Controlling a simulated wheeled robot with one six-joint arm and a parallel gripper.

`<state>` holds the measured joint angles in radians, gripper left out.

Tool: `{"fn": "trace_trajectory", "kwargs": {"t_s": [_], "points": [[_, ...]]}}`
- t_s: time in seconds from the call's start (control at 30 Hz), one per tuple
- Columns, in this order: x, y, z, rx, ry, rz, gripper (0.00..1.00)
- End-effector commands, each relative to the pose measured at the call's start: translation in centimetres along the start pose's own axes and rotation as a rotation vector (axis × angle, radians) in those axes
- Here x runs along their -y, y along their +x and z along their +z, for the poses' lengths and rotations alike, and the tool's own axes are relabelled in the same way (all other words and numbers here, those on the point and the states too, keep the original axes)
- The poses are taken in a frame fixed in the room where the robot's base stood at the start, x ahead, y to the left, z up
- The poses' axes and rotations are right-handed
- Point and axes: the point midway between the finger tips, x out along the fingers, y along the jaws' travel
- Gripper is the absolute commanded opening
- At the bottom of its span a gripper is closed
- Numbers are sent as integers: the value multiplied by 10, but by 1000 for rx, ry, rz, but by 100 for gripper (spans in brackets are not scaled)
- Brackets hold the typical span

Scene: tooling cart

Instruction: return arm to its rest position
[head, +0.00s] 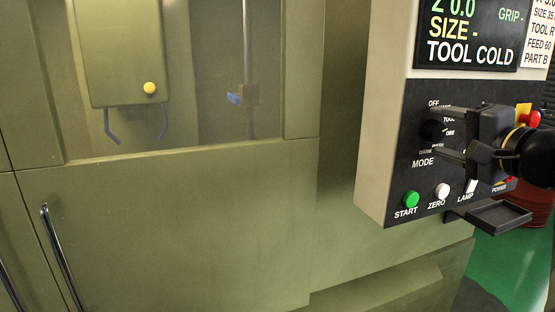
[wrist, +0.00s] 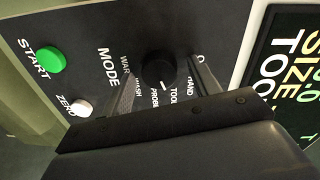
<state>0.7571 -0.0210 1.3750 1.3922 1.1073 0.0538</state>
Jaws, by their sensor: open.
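My gripper (head: 437,132) is at the control panel (head: 386,150) on the right of the head view, its two fingers apart and pointing at the panel. The round black mode knob (head: 431,130) lies between the fingertips in that view. In the wrist view the knob (wrist: 158,70) also shows between the two fingers, with a gap on each side; I cannot tell how far the tips are from the panel face. The gripper is open and holds nothing. The gripper body hides part of the dial labels and the panel's right side.
A small black tray (head: 492,215) juts out under the panel. A display (head: 470,35) sits above. The olive machine door (head: 170,210) fills the left.

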Motion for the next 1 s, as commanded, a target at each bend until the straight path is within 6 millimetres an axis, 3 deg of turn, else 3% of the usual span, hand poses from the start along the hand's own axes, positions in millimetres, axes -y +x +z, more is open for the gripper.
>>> {"fn": "trace_trajectory", "kwargs": {"t_s": [1.0], "points": [[-2,-1,2,-58,-905,-11,58]]}}
